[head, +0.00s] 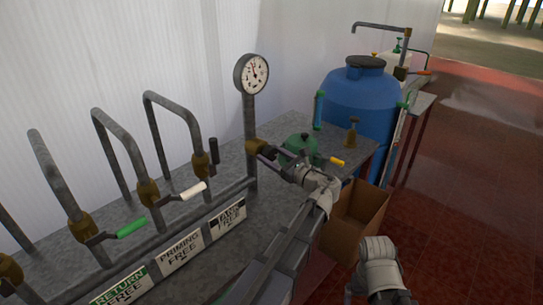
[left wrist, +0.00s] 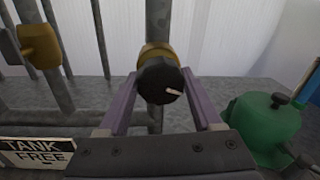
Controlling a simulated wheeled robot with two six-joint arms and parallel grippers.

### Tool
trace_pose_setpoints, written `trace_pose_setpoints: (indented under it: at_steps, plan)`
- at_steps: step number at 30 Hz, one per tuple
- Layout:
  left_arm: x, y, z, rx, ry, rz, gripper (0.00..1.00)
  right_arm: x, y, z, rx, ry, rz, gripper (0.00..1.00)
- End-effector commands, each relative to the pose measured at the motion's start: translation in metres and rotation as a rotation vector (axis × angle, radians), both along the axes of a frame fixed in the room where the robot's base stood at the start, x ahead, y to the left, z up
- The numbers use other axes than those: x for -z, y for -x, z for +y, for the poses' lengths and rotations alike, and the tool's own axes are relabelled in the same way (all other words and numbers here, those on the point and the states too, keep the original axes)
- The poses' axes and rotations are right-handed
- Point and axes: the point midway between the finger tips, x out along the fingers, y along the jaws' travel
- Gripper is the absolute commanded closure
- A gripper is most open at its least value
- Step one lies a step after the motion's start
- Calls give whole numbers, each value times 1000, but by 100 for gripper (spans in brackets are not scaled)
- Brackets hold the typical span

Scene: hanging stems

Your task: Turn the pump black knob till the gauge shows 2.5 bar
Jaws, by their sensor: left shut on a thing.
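The black knob (left wrist: 161,84) sits on a brass fitting (left wrist: 156,54) on the grey upright pipe, and its pale pointer mark points right and slightly down. My left gripper (left wrist: 160,88) is shut on the knob, one purple finger on each side. In the head view my left gripper (head: 262,150) reaches the brass fitting from the right, and the knob is mostly hidden there. The round white gauge (head: 251,74) tops the same pipe; its needle points roughly up, but the numbers are too small to read. My right gripper cannot be made out.
Several bent pipes with valve levers, green (head: 131,228), white (head: 193,190) and black (head: 213,150), stand left. A green pump body (left wrist: 262,122) is right of the knob. A blue barrel (head: 358,100) and an open cardboard box (head: 362,208) stand farther right.

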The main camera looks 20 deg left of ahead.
Motion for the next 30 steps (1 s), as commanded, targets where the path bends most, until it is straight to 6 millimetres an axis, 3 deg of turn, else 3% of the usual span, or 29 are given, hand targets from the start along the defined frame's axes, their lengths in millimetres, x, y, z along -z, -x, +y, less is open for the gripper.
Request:
trace_pose_setpoints:
  at_steps: [8,9,15,23,30]
  plan:
    - [0,-2,-1,5,5,-18,89,0,0,0,0,0,0,4]
    - [0,-2,-1,5,5,-18,29,0,0,0,0,0,0,4]
    - [0,-1,-1,3,4,-17,7,0,0,0,0,0,0,4]
    - [0,0,-1,2,5,-17,6,0,0,0,0,0,0,4]
    - [0,12,-30,6,5,-16,6,1,0,0,0,0,0,4]
